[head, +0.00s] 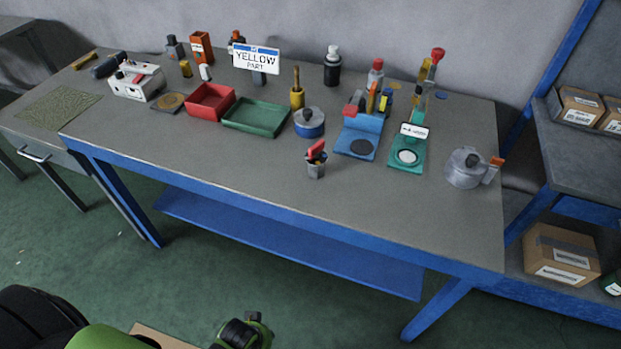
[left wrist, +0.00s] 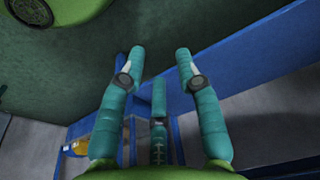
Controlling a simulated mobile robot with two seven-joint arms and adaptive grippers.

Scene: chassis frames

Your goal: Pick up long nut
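I cannot make out a long nut in either view. The red tray (head: 207,101) and the green tray (head: 257,118) on the workbench look empty. In the left wrist view my left gripper (left wrist: 160,62) has its teal fingers spread apart with nothing between them. It is over the green floor near blue framework, away from the bench top's objects. In the head view only green and black parts of my body show at the bottom edge. My right gripper is in neither view.
The grey workbench (head: 235,170) has a blue frame and lower shelf. The front bench top is mostly clear.

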